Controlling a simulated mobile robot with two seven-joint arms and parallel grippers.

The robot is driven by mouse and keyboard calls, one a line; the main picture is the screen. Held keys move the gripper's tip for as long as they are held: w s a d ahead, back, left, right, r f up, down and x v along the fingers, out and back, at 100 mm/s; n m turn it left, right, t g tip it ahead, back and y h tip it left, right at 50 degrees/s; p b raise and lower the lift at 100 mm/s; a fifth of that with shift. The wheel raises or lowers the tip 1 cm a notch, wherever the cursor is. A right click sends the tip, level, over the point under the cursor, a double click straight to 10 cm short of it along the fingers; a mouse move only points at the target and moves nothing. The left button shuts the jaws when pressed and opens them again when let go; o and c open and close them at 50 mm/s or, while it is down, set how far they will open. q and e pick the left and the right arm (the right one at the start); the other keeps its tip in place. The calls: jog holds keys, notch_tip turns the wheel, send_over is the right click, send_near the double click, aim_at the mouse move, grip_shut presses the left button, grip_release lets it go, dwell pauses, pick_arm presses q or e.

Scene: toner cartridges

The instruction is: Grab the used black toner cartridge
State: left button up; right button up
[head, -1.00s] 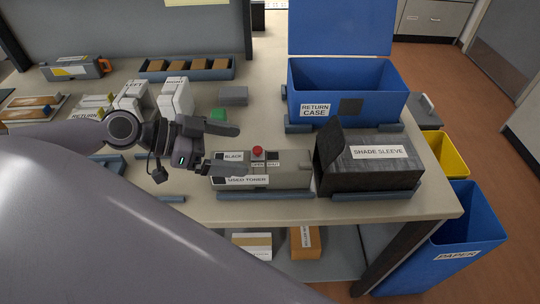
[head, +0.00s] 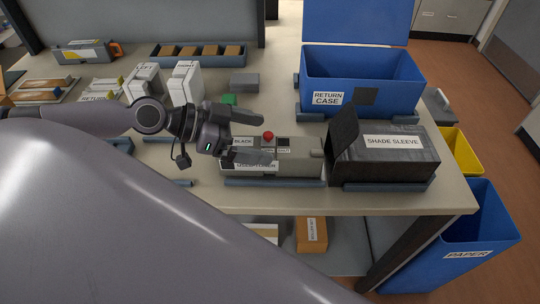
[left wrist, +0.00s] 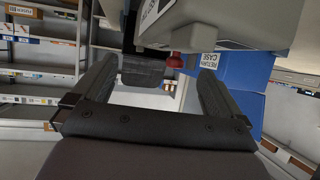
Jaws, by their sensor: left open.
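The used black toner cartridge (head: 298,162) is a grey box with a "BLACK" label and a red knob (head: 268,135) on top. It lies in a blue-grey holder near the table's front edge. My left gripper (head: 264,138) is open over the cartridge's left part, one finger beyond the knob and the other in front, covering part of the used-toner label. In the left wrist view, the cartridge (left wrist: 225,22) fills the upper right, with the knob (left wrist: 175,62) between the open fingers. I cannot tell whether either finger touches it. My right gripper is not in view.
The black shade sleeve (head: 385,172) stands just right of the cartridge. The blue return case (head: 395,95) is open behind it. White units (head: 186,85), a green block (head: 229,99) and a grey block (head: 245,83) are behind the gripper. A blue paper bin (head: 485,235) stands on the floor.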

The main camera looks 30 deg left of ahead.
aim_at(290, 145)
pick_arm(q)
jog(key=shift+p+x, duration=0.55)
jog(key=shift+x, duration=1.4)
jog(key=shift+a+f, duration=0.1)
jog(key=c, duration=1.7)
jog(key=shift+c, duration=0.6)
